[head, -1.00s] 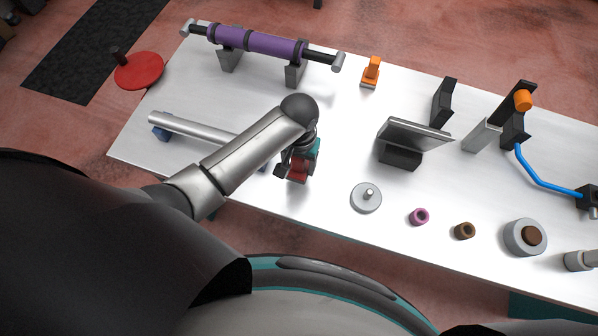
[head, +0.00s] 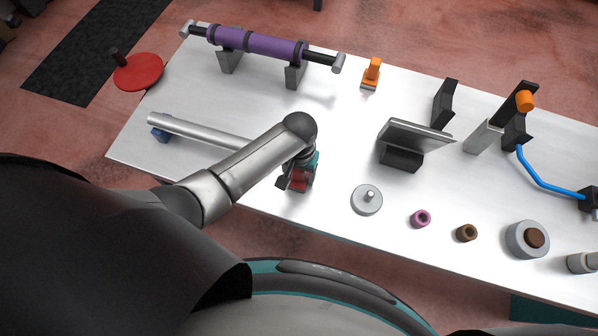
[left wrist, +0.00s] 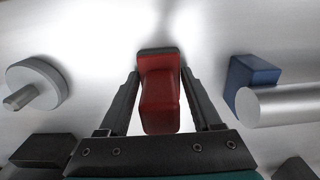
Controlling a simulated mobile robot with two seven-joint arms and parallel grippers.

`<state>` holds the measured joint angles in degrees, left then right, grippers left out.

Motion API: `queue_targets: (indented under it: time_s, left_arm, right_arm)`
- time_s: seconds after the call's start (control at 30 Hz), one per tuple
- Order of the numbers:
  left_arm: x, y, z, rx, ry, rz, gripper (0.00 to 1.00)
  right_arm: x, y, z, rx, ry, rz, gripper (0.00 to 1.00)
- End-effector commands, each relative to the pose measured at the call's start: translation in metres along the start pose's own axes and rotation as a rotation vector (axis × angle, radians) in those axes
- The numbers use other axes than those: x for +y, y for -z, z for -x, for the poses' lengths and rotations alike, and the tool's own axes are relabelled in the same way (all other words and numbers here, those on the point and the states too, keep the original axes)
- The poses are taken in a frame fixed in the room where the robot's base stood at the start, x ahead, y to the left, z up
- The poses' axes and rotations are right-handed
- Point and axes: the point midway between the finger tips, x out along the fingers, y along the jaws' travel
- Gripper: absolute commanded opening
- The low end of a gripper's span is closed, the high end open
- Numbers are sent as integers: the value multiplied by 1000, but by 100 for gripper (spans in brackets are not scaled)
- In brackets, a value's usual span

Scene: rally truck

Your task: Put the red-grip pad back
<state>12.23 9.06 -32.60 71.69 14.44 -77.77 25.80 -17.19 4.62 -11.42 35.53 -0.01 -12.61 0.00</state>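The red-grip pad (left wrist: 160,100), a red block with a dark base plate, sits between the fingers of my left gripper (left wrist: 160,74) in the left wrist view. The fingertips close against its sides, with narrow gaps nearer the palm. In the head view the pad (head: 298,181) shows under my left gripper (head: 298,172), low over the front of the white table; I cannot tell whether its base touches the table. My arm hides part of it. My right gripper is not in view.
On the white table (head: 330,215), a grey disc with a knob (head: 367,200) is right of the gripper and a silver tube on blue blocks (head: 195,131) is left. A tilted plate on a black stand (head: 402,155) is farther right. Pink and brown rings (head: 420,218) lie near the front edge.

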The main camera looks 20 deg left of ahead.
Motion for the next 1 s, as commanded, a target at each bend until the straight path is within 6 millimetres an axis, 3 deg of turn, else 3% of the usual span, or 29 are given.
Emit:
queue_targets:
  time_s: [0.03, 0.23, 0.67, 1.0]
  left_arm:
    - [0, 0, 1, 1, 0, 0, 72]
    - [0, 0, 1, 1, 0, 0, 94]
    - [0, 0, -1, 2, 0, -2, 94]
    - [5, 3, 70, 5, -2, 1, 94]
  right_arm:
    - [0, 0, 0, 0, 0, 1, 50]
    - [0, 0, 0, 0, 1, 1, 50]
    - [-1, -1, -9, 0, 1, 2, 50]
    - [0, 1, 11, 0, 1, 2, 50]
